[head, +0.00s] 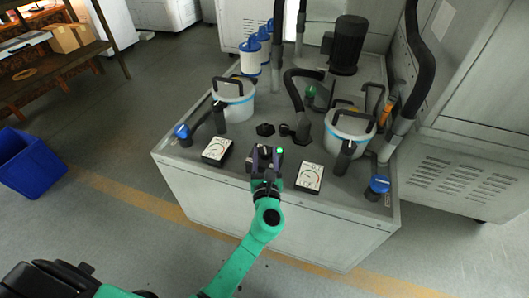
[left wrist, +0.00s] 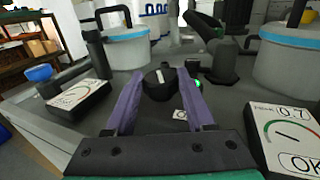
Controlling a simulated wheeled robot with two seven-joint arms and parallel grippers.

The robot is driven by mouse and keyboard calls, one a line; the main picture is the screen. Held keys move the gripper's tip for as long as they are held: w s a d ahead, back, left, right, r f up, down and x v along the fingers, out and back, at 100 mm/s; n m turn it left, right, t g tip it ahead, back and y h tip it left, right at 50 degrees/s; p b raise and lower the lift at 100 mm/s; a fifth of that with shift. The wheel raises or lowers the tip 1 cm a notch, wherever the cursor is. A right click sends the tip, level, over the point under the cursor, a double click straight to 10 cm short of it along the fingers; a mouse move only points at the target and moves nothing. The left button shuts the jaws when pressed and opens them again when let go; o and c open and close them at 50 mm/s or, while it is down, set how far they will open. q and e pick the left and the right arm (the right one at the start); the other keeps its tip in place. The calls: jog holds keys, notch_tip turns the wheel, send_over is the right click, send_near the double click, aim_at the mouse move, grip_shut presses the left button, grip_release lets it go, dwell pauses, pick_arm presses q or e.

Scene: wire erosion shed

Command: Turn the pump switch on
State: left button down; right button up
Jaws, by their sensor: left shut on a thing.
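The pump switch (left wrist: 160,84) is a round black knob with a white pointer mark, seen between my fingertips in the left wrist view. The mark points nearly straight away from me. A small green lamp (left wrist: 198,84) glows just right of the switch; it also shows bright in the head view (head: 280,151). My left gripper (head: 265,153) has purple fingers and is at the cabinet top, shut on the switch knob. In the head view the gripper hides most of the knob. My right gripper is not in view.
A gauge box (head: 217,151) stands left of the gripper and another gauge (head: 309,177) stands right. Two lidded canisters (head: 234,97) (head: 351,131), black hoses and a dark motor (head: 346,45) crowd the grey cabinet top. Blue valve handles (head: 182,131) (head: 379,184) sit near its edges.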

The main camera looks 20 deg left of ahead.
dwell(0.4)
pick_arm(q)
jog(key=shift+c, duration=1.3)
grip_release()
jog(key=shift+s+d, duration=0.15)
jog(key=shift+s, duration=0.25)
jog(key=v, duration=1.3)
jog(key=shift+s+d, duration=0.25)
jog(key=shift+s, duration=0.05)
jog(key=shift+a+y, duration=0.1)
jog(key=shift+y, duration=0.2)
